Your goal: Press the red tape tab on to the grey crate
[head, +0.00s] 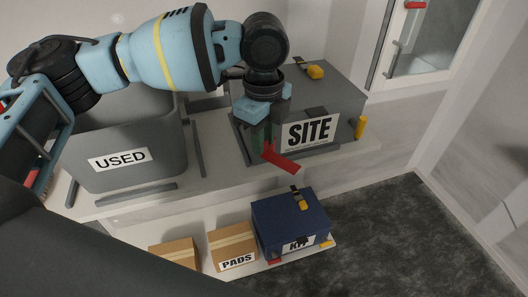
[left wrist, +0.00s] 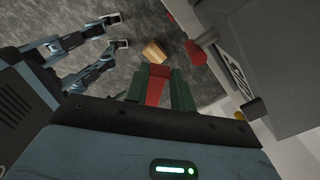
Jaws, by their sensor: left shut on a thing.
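The red tape tab (head: 281,160) is pinched in my left gripper (head: 262,128), whose green fingers are shut on it. The tab sticks out down and right below the fingers. The left wrist view shows the tab (left wrist: 155,88) between the fingertips (left wrist: 157,82). The grey crate (head: 342,88) stands on the bench with a white SITE label (head: 309,131). My left gripper is at its front left and hides part of it. In the left wrist view the crate (left wrist: 275,50) is at the right, apart from the tab in the picture. My right gripper is not seen.
A grey USED bin (head: 165,130) stands left on the bench. Yellow latches (head: 360,127) show on the crate. Below are a dark blue KIT case (head: 283,219) and cardboard boxes, one marked PADS (head: 232,240). Dark floor (head: 400,240) is clear at the right.

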